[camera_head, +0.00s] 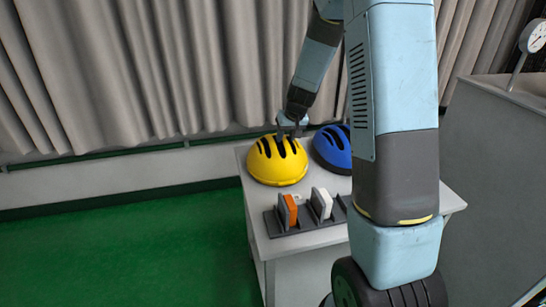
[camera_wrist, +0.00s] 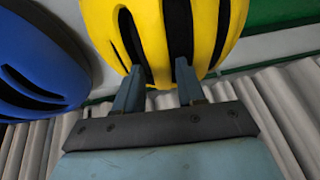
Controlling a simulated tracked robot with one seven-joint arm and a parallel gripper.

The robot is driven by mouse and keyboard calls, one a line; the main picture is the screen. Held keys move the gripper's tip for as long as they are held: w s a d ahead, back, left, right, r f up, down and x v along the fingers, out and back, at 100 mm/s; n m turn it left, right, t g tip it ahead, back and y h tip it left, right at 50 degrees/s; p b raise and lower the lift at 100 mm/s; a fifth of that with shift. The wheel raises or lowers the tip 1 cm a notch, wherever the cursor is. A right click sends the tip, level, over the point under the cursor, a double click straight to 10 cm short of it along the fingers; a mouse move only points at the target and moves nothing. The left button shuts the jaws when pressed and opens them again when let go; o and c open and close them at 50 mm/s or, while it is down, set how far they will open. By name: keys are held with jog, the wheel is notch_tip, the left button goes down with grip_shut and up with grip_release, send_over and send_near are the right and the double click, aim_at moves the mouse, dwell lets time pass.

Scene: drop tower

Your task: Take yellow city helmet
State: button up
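The yellow helmet (camera_head: 277,165) with dark vent slots sits at the back left of the light table. My gripper (camera_head: 290,132) points down at its top back part. In the wrist view, the yellow helmet (camera_wrist: 152,32) fills the top middle. The two fingers of my gripper (camera_wrist: 159,70) are apart, with a yellow rib between them, and their tips overlap the dark vents. Whether the fingers touch the rib I cannot tell.
A blue helmet (camera_head: 333,147) stands close to the right of the yellow one and shows in the wrist view (camera_wrist: 38,60). A dark rack (camera_head: 294,228) with orange and white items is in front. A grey cabinet (camera_head: 500,170) stands right, and curtains hang behind.

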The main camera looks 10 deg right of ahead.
jog(key=shift+f, duration=0.1)
grip_shut()
dwell(0.3)
